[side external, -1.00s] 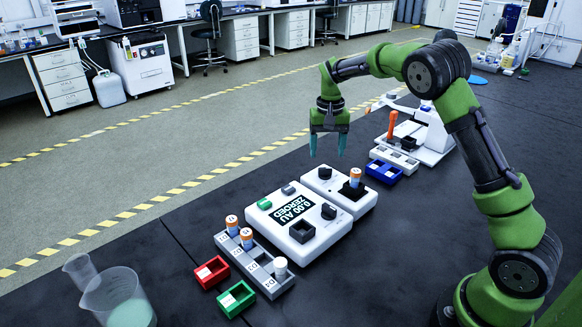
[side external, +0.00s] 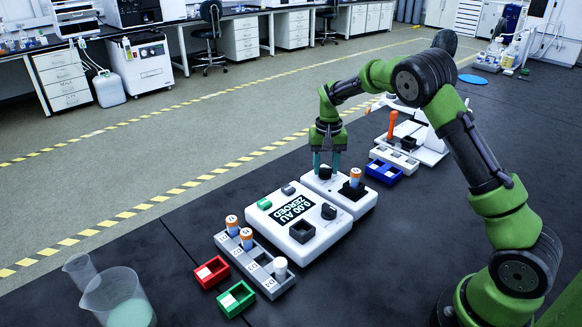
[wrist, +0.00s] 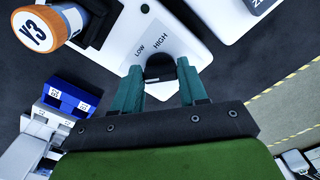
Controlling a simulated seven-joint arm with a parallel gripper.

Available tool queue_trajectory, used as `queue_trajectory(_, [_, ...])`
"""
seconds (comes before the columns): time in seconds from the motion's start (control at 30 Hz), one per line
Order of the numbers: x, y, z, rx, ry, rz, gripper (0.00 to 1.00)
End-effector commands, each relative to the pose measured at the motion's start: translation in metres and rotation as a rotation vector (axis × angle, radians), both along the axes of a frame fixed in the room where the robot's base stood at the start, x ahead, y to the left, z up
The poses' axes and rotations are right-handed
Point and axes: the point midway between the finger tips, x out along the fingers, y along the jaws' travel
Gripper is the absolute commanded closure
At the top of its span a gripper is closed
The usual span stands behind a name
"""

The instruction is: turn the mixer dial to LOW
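The mixer (side external: 340,197) is a white box with a black dial (side external: 325,173) near its far end. An orange-capped vial (side external: 355,178) stands in its black socket. In the wrist view the words LOW and HIGH are printed on the mixer (wrist: 178,62) beside the dial (wrist: 159,72). My gripper (side external: 326,170) is lowered over the dial, with one teal finger on each side of it. In the wrist view my gripper (wrist: 160,68) looks open, with small gaps between fingers and dial. The dial's pointer is not clear, so I cannot tell its setting.
A white reader (side external: 280,233) reading "0.00 AU ZEROED" sits beside the mixer. A grey vial rack (side external: 254,262), red tray (side external: 211,272) and green tray (side external: 236,298) lie nearer. A blue tray (side external: 384,172) is right of the mixer. Beakers (side external: 118,300) stand at front left.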

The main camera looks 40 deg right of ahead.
Motion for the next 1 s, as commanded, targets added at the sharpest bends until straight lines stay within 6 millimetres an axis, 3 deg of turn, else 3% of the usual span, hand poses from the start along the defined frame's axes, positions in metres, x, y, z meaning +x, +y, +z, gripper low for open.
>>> queue_trajectory(0.1, [-0.0001, -0.0002, 0.0005, 0.0, 0.0, 0.0, 0.88])
queue_trajectory(0.47, [0.0002, -0.0002, 0.0008, -0.001, 0.0, -0.076, 0.88])
queue_trajectory(1.0, [0.0024, 0.0014, 0.0013, -0.001, -0.001, -0.517, 0.88])
